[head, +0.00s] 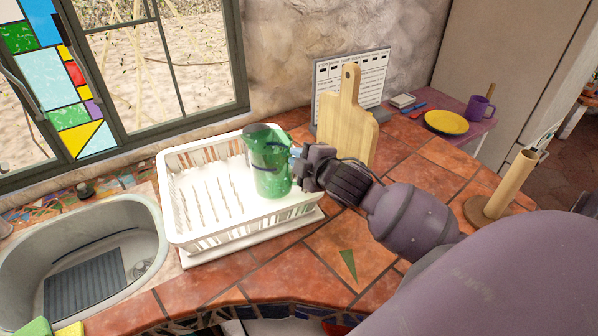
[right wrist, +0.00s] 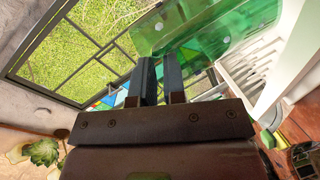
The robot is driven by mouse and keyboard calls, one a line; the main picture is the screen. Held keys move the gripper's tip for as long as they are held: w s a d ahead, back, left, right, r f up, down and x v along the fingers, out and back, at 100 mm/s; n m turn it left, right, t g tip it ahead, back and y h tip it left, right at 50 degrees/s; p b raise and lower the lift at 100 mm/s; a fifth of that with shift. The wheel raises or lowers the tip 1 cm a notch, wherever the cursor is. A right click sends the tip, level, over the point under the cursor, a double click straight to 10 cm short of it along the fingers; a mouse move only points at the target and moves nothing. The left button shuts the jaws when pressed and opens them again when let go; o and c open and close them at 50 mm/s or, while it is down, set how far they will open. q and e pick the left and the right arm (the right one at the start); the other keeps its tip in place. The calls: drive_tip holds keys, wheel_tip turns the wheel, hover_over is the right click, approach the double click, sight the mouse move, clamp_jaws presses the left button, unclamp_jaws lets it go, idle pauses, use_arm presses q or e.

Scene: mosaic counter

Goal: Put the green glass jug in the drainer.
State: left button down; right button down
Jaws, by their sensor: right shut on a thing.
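The green glass jug (head: 270,178) is see-through and stands roughly upright at the right part of the white drainer (head: 178,212), within its outline in the head view. I cannot tell whether its base touches the drainer floor or hangs just above it. My right gripper (head: 296,160) reaches in from the right and is shut on the jug's right side. In the right wrist view, the gripper fingers (right wrist: 160,80) point at the jug (right wrist: 235,25), with the drainer (right wrist: 272,72) close beside it on the right. My left gripper is not in view.
A steel sink (head: 140,215) lies left of the drainer. A wooden cutting board (head: 345,125) stands behind my right gripper. A paper-towel holder (head: 510,185) stands to the right. A yellow plate (head: 446,122) and a purple mug (head: 479,108) are at the back right. The tiled counter in front is mostly clear.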

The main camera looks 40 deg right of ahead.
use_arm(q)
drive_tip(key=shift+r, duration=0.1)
use_arm(e)
drive_tip(key=shift+f, duration=2.2)
drive_tip(key=c, duration=1.2)
unclamp_jaws()
drive_tip(key=shift+f, duration=0.1)
use_arm(q)
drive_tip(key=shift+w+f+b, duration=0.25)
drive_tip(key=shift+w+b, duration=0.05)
drive_tip(key=shift+b, duration=0.3)
use_arm(e)
approach(291, 168)
drive_tip(key=v, duration=0.5)
drive_tip(key=shift+s, duration=0.25)
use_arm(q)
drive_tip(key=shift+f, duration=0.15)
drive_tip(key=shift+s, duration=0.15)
use_arm(e)
drive_tip(key=shift+s, duration=0.1)
